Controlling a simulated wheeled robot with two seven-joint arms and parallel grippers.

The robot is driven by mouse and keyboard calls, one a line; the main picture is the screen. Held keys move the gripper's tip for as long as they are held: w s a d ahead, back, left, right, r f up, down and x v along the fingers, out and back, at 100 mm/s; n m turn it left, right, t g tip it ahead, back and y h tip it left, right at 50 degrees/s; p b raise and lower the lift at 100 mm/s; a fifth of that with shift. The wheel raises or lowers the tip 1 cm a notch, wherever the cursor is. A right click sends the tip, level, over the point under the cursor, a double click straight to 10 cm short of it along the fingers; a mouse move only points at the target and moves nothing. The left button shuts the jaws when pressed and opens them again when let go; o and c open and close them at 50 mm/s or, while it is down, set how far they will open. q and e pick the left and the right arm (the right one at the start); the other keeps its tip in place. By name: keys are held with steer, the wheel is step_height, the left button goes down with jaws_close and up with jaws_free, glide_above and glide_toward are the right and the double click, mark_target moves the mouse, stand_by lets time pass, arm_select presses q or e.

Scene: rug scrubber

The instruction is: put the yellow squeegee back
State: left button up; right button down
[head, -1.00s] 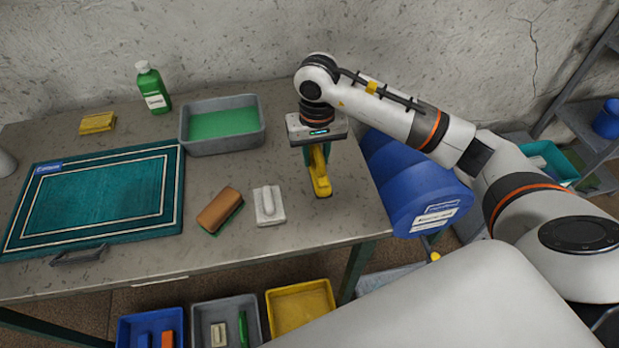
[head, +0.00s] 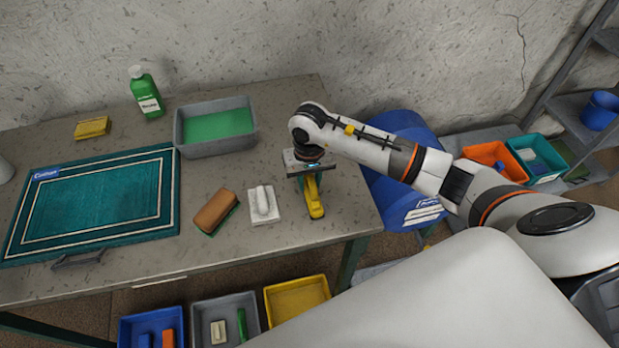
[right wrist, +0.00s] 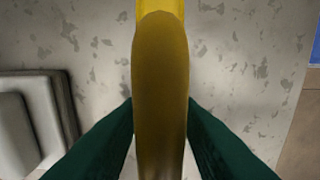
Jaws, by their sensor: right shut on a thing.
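The yellow squeegee (head: 314,200) is at the right end of the grey table, under my right gripper (head: 310,184). My right gripper is shut on it. In the right wrist view the squeegee (right wrist: 161,90) runs up the middle between the two dark green fingers. The gripper hides its upper part in the head view, and I cannot tell whether it touches the table. An empty-looking yellow bin (head: 297,299) stands below the table's front edge. My left gripper is not in view.
A white float (head: 263,205) and a brown brush (head: 215,211) lie left of the squeegee. Behind are a grey tub of green liquid (head: 217,147) and a green bottle (head: 148,94). A teal mat (head: 92,203) covers the left. A blue barrel (head: 400,205) stands right of the table.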

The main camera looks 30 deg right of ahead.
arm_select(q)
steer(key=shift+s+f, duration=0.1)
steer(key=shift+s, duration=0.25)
arm_select(e)
steer(key=c, duration=1.1)
jaws_free()
steer(key=shift+f, duration=0.1)
steer(key=shift+o, duration=0.2)
steer(key=shift+r, duration=0.3)
step_height(320, 180, up, 10)
steer(key=b, duration=0.3)
steer(key=shift+r, duration=0.85)
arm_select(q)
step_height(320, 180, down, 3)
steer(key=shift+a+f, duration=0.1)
